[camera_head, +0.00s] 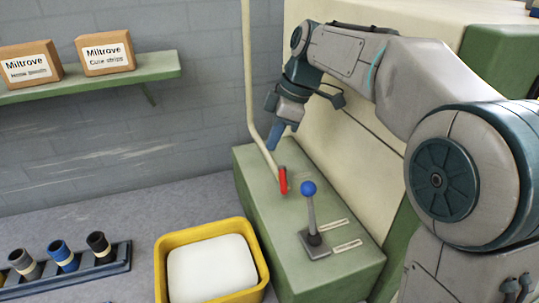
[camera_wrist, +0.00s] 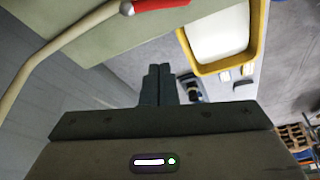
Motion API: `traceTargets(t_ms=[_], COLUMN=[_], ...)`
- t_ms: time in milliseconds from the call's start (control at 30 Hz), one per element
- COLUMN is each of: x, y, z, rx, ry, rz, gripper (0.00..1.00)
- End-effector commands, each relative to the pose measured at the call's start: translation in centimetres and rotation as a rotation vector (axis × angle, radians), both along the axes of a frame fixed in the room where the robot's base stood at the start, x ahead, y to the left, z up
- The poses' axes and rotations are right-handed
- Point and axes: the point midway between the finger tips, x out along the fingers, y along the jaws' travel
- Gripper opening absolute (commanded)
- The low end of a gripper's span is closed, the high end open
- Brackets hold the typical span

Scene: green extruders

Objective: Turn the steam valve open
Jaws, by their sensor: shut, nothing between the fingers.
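The steam valve shows as a red handle (camera_head: 283,180) on the cream pipe (camera_head: 248,80), which comes down to the top of the green cabinet (camera_head: 262,240). In the wrist view the red handle (camera_wrist: 160,4) is at the top edge, partly cut off, beside the pipe's end (camera_wrist: 60,42). My gripper (camera_head: 275,140) is above the back of the cabinet, up and left of the handle and apart from it. In the wrist view its fingers (camera_wrist: 157,80) are together, with nothing between them.
A lever with a blue knob (camera_head: 308,189) stands on the cabinet right of the valve, near two label plates. A yellow bin (camera_head: 163,273) with white contents stands at front left. A green shelf (camera_head: 160,66) holds two boxes.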

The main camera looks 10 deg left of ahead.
Motion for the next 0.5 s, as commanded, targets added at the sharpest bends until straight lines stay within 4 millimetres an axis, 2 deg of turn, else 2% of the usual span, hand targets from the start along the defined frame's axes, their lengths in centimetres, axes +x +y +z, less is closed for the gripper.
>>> traceTargets(t_ms=[100,200,333,500], x=[0.1,0.2,0.1,-0.1], y=[-0.6,-1.0,-1.3,-1.7], z=[1.9,2.9,3.5,3.7], rx=[0.000,0.000,-0.003,-0.024], ry=[-0.002,-0.001,0.006,0.052], rz=[-0.001,0.000,-0.016,-0.151], gripper=[0.00,0.00,0.36,0.37])
